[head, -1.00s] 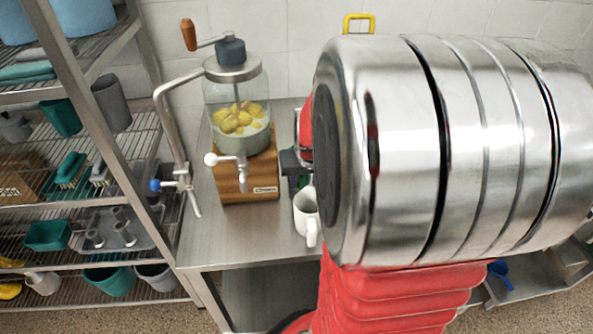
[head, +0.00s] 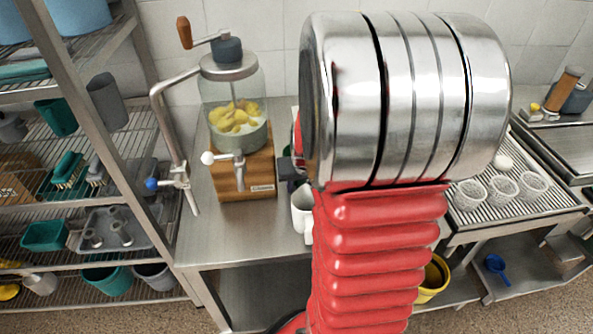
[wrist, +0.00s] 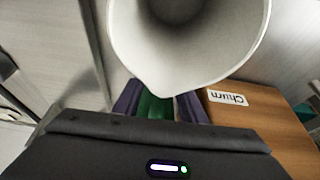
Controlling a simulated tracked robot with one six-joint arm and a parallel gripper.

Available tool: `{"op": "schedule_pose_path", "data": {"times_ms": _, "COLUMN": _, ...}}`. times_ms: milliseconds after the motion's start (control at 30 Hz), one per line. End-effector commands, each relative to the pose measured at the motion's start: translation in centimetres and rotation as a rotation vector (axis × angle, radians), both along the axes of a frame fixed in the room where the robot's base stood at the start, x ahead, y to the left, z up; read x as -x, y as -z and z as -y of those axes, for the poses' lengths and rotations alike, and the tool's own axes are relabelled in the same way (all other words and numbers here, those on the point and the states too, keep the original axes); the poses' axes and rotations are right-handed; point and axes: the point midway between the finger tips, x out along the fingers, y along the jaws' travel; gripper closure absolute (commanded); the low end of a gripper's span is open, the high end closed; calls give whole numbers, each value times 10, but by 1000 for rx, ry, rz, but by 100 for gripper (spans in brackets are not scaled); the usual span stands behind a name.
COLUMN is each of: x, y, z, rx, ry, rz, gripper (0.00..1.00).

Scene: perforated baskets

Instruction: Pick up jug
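The white jug (head: 301,212) stands on the steel table, close to the right of the wooden churn base, partly hidden by my arm. In the wrist view the jug (wrist: 185,65) fills the top middle, with its spout toward my gripper and its inside showing. My gripper (wrist: 157,104) has purple and green finger parts just below the spout, partly behind the jug's rim. Whether the fingers touch the jug or how far apart they are cannot be told. In the head view my arm hides most of the gripper.
A churn (head: 237,115) with a glass jar and yellow lumps stands left of the jug. A bent metal tap pipe (head: 168,130) is beside it. Shelves (head: 75,210) with green containers stand at left. Perforated white baskets (head: 470,195) sit on the rack at right.

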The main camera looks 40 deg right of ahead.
Motion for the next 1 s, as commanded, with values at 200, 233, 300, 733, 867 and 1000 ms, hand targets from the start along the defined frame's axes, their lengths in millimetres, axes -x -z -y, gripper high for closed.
{"op": "schedule_pose_path", "data": {"times_ms": 200, "x": 0, "y": 0, "z": 0, "rx": 0, "ry": 0, "rz": 0, "gripper": 68}}
{"op": "schedule_pose_path", "data": {"times_ms": 233, "x": 0, "y": 0, "z": 0, "rx": 0, "ry": 0, "rz": 0, "gripper": 70}}
{"op": "schedule_pose_path", "data": {"times_ms": 300, "x": 0, "y": 0, "z": 0, "rx": 0, "ry": 0, "rz": 0, "gripper": 75}}
{"op": "schedule_pose_path", "data": {"times_ms": 733, "x": 0, "y": 0, "z": 0, "rx": 0, "ry": 1, "rz": 0, "gripper": 100}}
{"op": "schedule_pose_path", "data": {"times_ms": 867, "x": 0, "y": 0, "z": 0, "rx": 0, "ry": 1, "rz": 0, "gripper": 100}}
{"op": "schedule_pose_path", "data": {"times_ms": 1000, "x": 0, "y": 0, "z": 0, "rx": 0, "ry": 1, "rz": 0, "gripper": 100}}
